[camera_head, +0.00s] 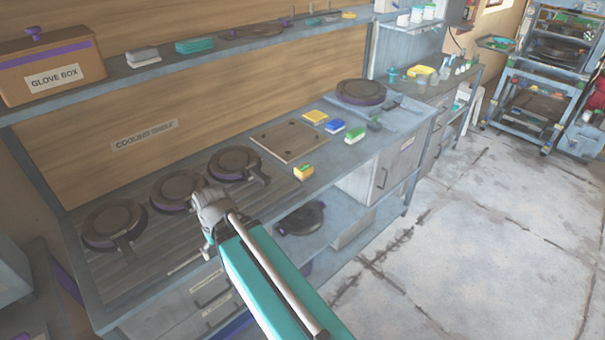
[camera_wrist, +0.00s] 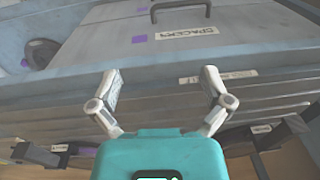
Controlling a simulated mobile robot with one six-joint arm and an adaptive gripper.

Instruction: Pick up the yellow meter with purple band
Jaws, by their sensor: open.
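Two small yellow blocks stand on the bench in the head view: a yellow block with a darker side (camera_head: 303,173) near the front edge, and another yellow block (camera_head: 316,117) farther back. Both could be the meter; a purple band is too small to make out on either. My gripper is open and empty in the wrist view (camera_wrist: 163,86), its two fingers spread over the slatted bench edge. In the head view my arm end is at the front of the bench, left of both yellow blocks and apart from them. No yellow block shows in the wrist view.
Blue (camera_head: 334,125) and green (camera_head: 355,135) blocks sit near the far yellow one. A brown board (camera_head: 288,141) lies beside them. Several dark round plates, one being the right plate (camera_head: 234,163), lie on the slatted left part. A drawer labelled SPACERS (camera_wrist: 160,40) fronts the bench.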

